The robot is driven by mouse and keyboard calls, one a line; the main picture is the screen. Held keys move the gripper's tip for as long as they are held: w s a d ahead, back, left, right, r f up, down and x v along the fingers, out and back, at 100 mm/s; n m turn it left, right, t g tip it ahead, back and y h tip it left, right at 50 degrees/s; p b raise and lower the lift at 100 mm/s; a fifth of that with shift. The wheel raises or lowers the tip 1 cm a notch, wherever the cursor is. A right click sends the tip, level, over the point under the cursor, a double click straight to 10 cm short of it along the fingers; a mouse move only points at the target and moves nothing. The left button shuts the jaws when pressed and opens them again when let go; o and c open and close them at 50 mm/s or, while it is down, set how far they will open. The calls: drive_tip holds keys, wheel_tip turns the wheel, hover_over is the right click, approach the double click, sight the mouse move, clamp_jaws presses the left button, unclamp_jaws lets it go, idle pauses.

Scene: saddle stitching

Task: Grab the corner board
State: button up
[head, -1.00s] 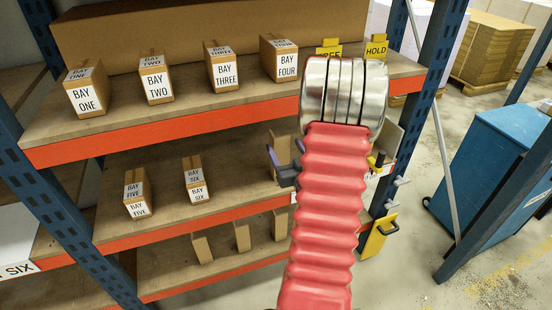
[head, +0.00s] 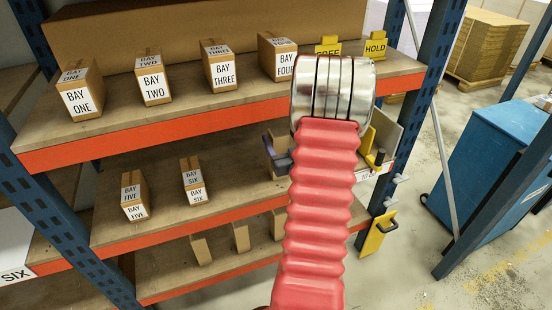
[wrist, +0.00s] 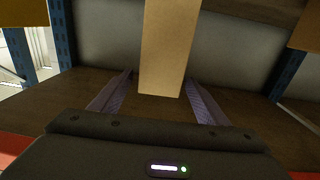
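A tan upright board, which looks like the corner board (wrist: 168,48), stands between the two purple fingers of my gripper (wrist: 160,77) in the wrist view. The fingers are spread, with a gap on each side of the board. Its lower end is close in front of the dark palm, and its top runs out of the picture. In the head view, a brown piece (head: 279,136) on the middle shelf shows beside one purple finger. My red arm hides the rest of the gripper there.
The middle shelf (head: 150,233) has an orange edge and carries small boxes for bay five (head: 134,196) and bay six (head: 194,187). The top shelf (head: 195,118) is close above. A grey plate with a yellow piece (head: 386,128) stands right of my arm, near the blue post (head: 430,95).

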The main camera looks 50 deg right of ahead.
drive_tip(key=c, duration=1.4)
drive_tip(key=shift+r, duration=0.2)
